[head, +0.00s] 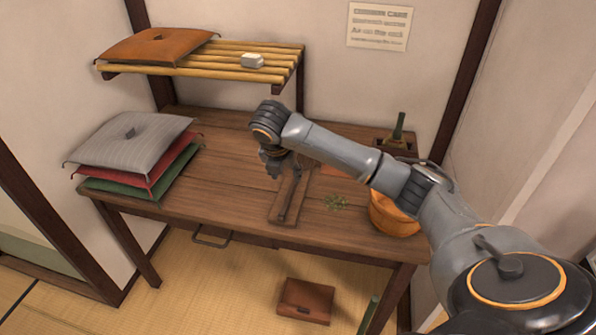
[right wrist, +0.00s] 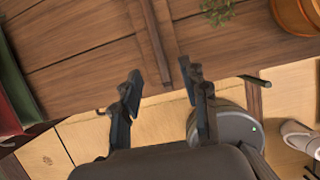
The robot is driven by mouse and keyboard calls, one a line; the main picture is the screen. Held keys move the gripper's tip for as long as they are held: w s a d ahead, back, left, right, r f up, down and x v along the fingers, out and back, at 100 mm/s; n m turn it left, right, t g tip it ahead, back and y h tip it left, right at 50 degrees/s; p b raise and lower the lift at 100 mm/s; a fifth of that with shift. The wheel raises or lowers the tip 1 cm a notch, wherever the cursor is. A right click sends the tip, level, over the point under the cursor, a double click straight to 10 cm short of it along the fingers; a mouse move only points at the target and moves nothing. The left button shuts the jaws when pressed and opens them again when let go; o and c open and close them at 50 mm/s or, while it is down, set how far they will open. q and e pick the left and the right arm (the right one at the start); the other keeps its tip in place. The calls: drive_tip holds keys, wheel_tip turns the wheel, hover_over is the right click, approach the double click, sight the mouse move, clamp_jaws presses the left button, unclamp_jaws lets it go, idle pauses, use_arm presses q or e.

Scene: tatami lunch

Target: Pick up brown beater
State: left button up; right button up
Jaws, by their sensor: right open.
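A narrow brown wooden piece (head: 292,196) lies lengthwise on the table near its front edge, with a darker thin rod along it. I cannot tell for certain whether one of these is the brown beater. My right gripper (head: 273,157) is over the table just at the far left end of this piece, pointing down. In the right wrist view its two fingers (right wrist: 160,88) are spread with nothing between them gripped. Brown wooden strips (right wrist: 152,38) show beyond and between the fingertips there. My left gripper is in neither view.
The wooden table (head: 220,185) holds stacked cushions (head: 130,135) at left, an orange bowl (head: 392,215) and green sprigs (head: 335,202) at right. A slatted shelf (head: 225,65) with an orange cushion (head: 158,45) hangs behind. A brown box (head: 305,300) is on the floor.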

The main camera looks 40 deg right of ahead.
hover_over(289, 194)
drive_tip(key=s+a, duration=0.2)
drive_tip(key=f, duration=0.7)
drive_tip(key=shift+s+d+f, duration=0.15)
drive_tip(key=shift+d, duration=0.05)
drive_tip(key=shift+w+a+x, duration=0.1)
drive_tip(key=shift+w+x, duration=0.05)
drive_tip(key=shift+x, duration=1.15)
drive_tip(key=shift+w+a+x, duration=0.1)
drive_tip(key=shift+x, duration=1.25)
clamp_jaws()
